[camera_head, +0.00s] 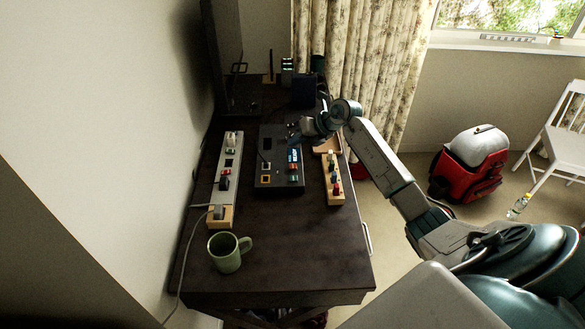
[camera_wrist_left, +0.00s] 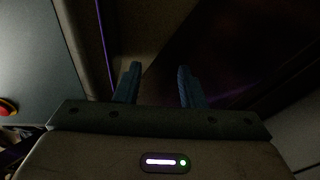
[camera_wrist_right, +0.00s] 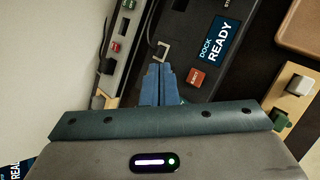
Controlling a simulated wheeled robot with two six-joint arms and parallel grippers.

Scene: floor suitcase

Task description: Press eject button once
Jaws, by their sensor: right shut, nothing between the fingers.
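The black dock (camera_head: 265,185) lies on the dark desk in the head view. In the right wrist view its screen (camera_wrist_right: 222,40) reads "DOCK READY". The red eject button (camera_wrist_right: 196,78), with small white lettering, sits on the dock near the screen. My right gripper (camera_wrist_right: 158,68) is shut and empty, with its fingertips over the dock, left of the button in that view. Contact with the button does not show. In the head view the right gripper (camera_head: 296,132) hangs over the far part of the dock. My left gripper (camera_wrist_left: 159,68) is open and empty, away from the dock.
A power strip (camera_head: 228,165) lies left of the dock and a wooden strip with knobs (camera_head: 332,178) lies right of it. A green mug (camera_head: 228,252) stands near the front. A monitor (camera_head: 225,55) and small dark items stand behind. The desk's front right is clear.

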